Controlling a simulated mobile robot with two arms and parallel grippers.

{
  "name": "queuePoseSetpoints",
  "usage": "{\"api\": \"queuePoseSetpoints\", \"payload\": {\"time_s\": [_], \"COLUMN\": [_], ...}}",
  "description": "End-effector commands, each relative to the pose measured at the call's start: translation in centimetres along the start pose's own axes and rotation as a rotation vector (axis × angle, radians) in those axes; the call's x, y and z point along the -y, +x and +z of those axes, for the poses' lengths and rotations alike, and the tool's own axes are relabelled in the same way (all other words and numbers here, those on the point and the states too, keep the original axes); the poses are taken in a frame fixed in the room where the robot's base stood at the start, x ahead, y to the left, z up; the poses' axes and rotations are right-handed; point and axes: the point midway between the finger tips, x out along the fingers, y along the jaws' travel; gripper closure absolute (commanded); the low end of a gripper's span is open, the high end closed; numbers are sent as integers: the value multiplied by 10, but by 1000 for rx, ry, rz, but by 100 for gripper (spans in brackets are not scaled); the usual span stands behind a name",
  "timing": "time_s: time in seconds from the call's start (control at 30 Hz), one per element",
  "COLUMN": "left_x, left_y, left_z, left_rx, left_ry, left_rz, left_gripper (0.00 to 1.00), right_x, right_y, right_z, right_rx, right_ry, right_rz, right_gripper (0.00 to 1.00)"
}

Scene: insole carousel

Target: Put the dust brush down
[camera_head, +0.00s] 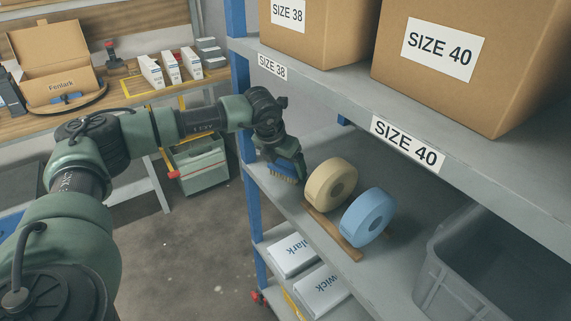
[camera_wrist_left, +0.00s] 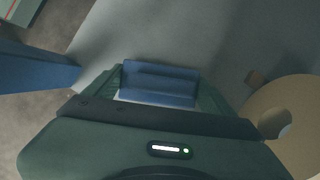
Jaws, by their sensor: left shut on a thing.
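My left gripper (camera_head: 286,163) is at the left end of the middle shelf, beside the blue post. It is shut on the dust brush (camera_head: 284,173), which has a blue body and tan bristles pointing down. In the left wrist view the blue body of the brush (camera_wrist_left: 160,84) lies between the fingers of my left gripper (camera_wrist_left: 158,85). The brush is just over the grey shelf (camera_head: 275,197); I cannot tell whether its bristles touch it. My right gripper is not in view.
A cream roll (camera_head: 318,181) and a blue roll (camera_head: 358,222) stand on a wooden rack right of the brush. A grey bin (camera_head: 432,285) stands further right. The blue post (camera_head: 248,190) is close on the left. The upper shelf with SIZE boxes overhangs.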

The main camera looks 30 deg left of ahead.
Motion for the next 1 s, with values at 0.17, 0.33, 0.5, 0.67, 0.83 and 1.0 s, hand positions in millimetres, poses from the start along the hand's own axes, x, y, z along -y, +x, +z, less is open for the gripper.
{"api": "queuePoseSetpoints", "payload": {"time_s": [0.17,0.33,0.5,0.67,0.83,1.0], "left_x": [0,0,0,0,0,1], "left_y": [1,1,-4,-27,-56,-72], "left_z": [0,0,1,0,1,0], "left_rx": [0,0,1,5,4,1], "left_ry": [0,0,0,-1,0,1], "left_rz": [-1,0,-1,-1,-1,-1], "left_gripper": [1,0,0,0,0,0], "right_x": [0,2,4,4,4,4], "right_y": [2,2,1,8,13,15], "right_z": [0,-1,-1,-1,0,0], "right_rx": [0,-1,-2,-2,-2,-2], "right_ry": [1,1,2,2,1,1], "right_rz": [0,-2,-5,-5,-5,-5], "right_gripper": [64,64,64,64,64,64]}}
